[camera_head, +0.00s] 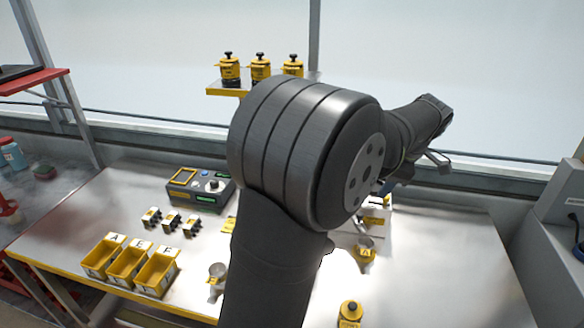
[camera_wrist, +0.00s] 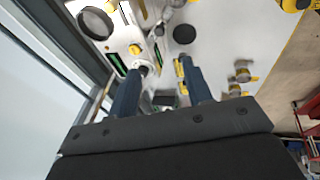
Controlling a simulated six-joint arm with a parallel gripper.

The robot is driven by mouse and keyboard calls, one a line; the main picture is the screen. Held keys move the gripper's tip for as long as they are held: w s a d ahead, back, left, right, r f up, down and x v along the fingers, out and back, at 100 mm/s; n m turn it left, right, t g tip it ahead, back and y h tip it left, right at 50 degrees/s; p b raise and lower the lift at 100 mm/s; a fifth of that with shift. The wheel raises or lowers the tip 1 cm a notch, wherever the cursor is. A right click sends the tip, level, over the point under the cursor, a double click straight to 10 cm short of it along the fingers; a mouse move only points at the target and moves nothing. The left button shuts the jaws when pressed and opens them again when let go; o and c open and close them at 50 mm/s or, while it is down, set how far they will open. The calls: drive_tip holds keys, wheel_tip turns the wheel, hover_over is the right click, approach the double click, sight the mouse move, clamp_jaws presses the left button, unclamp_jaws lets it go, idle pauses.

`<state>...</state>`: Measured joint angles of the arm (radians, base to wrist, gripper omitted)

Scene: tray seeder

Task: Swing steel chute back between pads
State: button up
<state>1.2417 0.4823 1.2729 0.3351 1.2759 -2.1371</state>
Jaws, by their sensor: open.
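My gripper (camera_wrist: 162,68) is open in the wrist view, its two dark blue fingers apart over the white seeder unit (camera_wrist: 128,38). A small shiny metal part (camera_wrist: 164,99) shows low between the fingers; I cannot tell whether it is the steel chute, or whether anything touches the fingers. The pads cannot be told apart for sure. In the head view my arm hides most of the seeder, and only a part with yellow pieces (camera_head: 376,216) shows to the right of my arm.
Three yellow bins (camera_head: 127,262) stand at the table's front left, before a control box (camera_head: 200,188). A metal cup (camera_head: 217,276) and a yellow-capped jar (camera_head: 350,313) stand near the front. Several yellow jars stand on a rear shelf (camera_head: 228,92). The table's right side (camera_head: 460,260) is clear.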

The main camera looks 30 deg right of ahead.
drive_tip(key=shift+a+f, duration=0.2)
drive_tip(key=shift+f, duration=0.1)
drive_tip(key=c, duration=0.3)
drive_tip(key=s+a+f+g+h, duration=0.1)
drive_tip(key=a+f+g, duration=1)
drive_tip(key=f, duration=0.4)
drive_tip(key=w+a+n+t+h, duration=0.2)
drive_tip(key=w+a+n+h, duration=0.3)
drive_tip(key=w+h, duration=0.9)
drive_tip(key=s+d, duration=0.2)
drive_tip(key=d, duration=0.3)
drive_tip(key=s+d+h, duration=0.1)
drive_tip(key=s+d, duration=0.1)
drive_tip(key=d, duration=0.4)
drive_tip(key=s+d+h, duration=0.1)
drive_tip(key=s+d, duration=0.2)
drive_tip(key=d, duration=0.2)
drive_tip(key=shift+d+f, duration=0.3)
clamp_jaws()
